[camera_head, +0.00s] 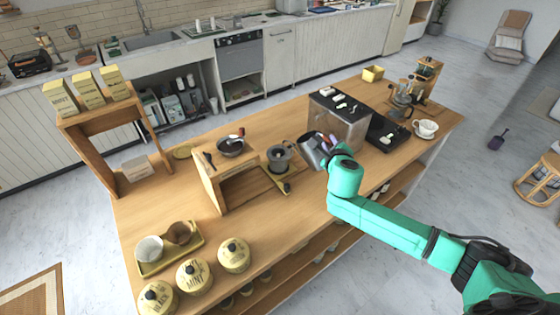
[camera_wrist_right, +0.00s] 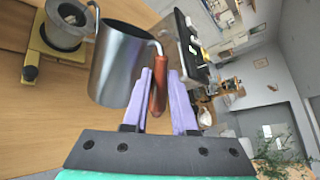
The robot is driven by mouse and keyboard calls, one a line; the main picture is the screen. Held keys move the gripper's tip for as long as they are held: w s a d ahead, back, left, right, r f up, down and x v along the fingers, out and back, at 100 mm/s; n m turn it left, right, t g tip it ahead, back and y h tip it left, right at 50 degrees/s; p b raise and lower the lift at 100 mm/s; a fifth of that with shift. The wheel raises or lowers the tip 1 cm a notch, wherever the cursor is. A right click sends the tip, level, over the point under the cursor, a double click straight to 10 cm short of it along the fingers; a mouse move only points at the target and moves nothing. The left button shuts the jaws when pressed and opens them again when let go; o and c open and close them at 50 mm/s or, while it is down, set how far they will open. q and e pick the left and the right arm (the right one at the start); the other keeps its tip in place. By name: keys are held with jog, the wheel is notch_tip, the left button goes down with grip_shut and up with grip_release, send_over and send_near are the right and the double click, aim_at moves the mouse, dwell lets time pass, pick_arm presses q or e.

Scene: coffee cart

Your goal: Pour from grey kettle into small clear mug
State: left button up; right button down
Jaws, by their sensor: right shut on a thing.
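The grey metal kettle (camera_head: 311,151) is in my right gripper (camera_head: 335,146). In the wrist view the right gripper's purple fingers (camera_wrist_right: 161,98) are shut on the kettle's reddish-brown handle (camera_wrist_right: 157,94), with the kettle's body (camera_wrist_right: 121,63) on their left. In the head view the kettle looks tilted, just right of a greyish cup-like vessel (camera_head: 280,157) on a yellow stand. That vessel also shows in the wrist view (camera_wrist_right: 62,33), apart from the kettle. I cannot tell whether it is the small clear mug. My left gripper is not in view.
A wooden stand (camera_head: 213,180) with a dark bowl (camera_head: 231,147) is left of the vessel. A metal-sided machine (camera_head: 340,121) stands just behind the kettle. A white cup (camera_head: 426,129) is at the right. Yellow canisters (camera_head: 234,255) line the front left. Tabletop is clear in front of the gripper.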

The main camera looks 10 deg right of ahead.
jog(key=shift+r, duration=0.1)
jog(key=shift+s+d+f+m+t+b, duration=0.2)
jog(key=shift+f+b, duration=0.35)
jog(key=shift+b, duration=0.4)
jog(key=shift+s+d+f+m+t+b, duration=0.1)
jog(key=shift+f+m+t+b, duration=0.1)
jog(key=shift+f+b, duration=0.5)
jog(key=shift+r, duration=0.25)
jog(key=shift+w+r+p, duration=0.1)
jog(key=shift+r+p, duration=0.35)
jog(key=shift+p, duration=0.4)
jog(key=shift+a+p, duration=0.1)
jog(key=shift+p, duration=0.3)
